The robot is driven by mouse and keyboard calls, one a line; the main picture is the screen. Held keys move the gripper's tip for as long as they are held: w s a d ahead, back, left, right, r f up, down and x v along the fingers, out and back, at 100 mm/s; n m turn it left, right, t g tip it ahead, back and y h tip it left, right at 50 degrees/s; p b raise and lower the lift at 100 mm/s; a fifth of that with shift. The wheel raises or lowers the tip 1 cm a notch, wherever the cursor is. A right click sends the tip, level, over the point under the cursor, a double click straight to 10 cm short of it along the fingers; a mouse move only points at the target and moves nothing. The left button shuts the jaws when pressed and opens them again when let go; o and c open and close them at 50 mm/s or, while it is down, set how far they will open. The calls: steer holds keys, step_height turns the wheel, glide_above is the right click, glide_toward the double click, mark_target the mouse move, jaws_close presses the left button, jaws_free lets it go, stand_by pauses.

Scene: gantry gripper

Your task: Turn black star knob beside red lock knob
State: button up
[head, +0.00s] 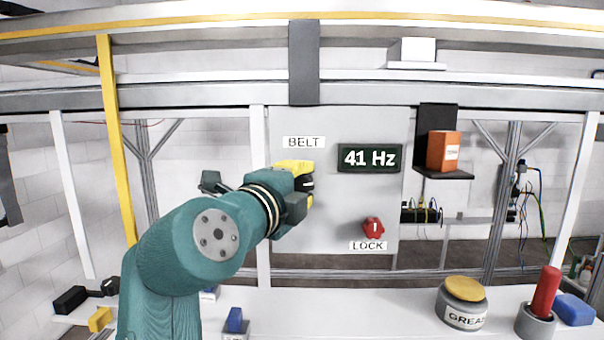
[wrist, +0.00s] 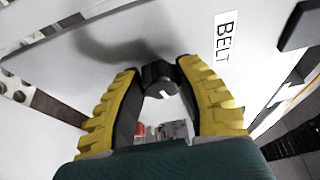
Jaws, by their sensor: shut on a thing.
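The black star knob (wrist: 158,77) sits on the grey panel (head: 340,125) under the BELT label (head: 304,142). My gripper (wrist: 160,88) is at the panel with its yellow ribbed fingers on both sides of the knob, shut on it. In the head view my gripper (head: 300,183) hides most of the knob. The red lock knob (head: 373,227) is lower right on the same panel, above the LOCK label (head: 368,245), clear of my gripper. A display (head: 369,158) on the panel reads 41 Hz.
An orange box (head: 443,151) stands on a black shelf right of the panel. On the white table are a grease tin (head: 463,310), a red cylinder in a grey holder (head: 546,291) and blue blocks (head: 575,309). A yellow post (head: 115,140) stands left of the panel.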

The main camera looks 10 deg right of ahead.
steer(key=shift+m+p, duration=0.4)
steer(key=shift+m, duration=0.3)
steer(key=shift+f+g+y, duration=0.1)
steer(key=shift+g+y, duration=0.2)
steer(key=o, duration=1.2)
steer(key=shift+d, duration=0.1)
steer(key=shift+s+a, duration=0.25)
steer(key=shift+a, duration=0.05)
steer(key=v, duration=1.1)
steer(key=shift+s, duration=0.15)
